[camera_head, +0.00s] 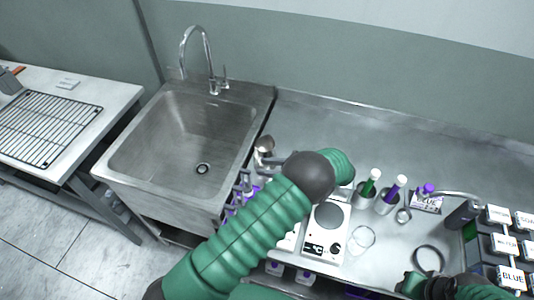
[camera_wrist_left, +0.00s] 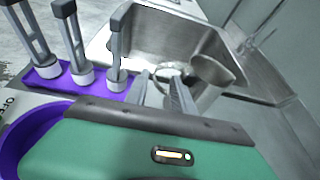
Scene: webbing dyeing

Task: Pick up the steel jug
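The steel jug (camera_head: 264,146) stands at the counter's left side, beside the sink. In the left wrist view the steel jug (camera_wrist_left: 213,72) is just beyond and to the right of my fingers. My left gripper (camera_head: 270,160) is at the jug, partly hidden by my dark wrist in the head view. In the left wrist view the left gripper (camera_wrist_left: 163,88) has its two grey fingers apart. Their tips overlap a curved part beside the jug, and I cannot tell whether they touch it. My right gripper (camera_head: 428,284) is at the lower right, its fingers unclear.
A steel sink (camera_head: 185,140) lies left of the jug. A purple rack (camera_wrist_left: 78,82) of grey-handled tools is close to my left gripper. The counter's back is clear.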

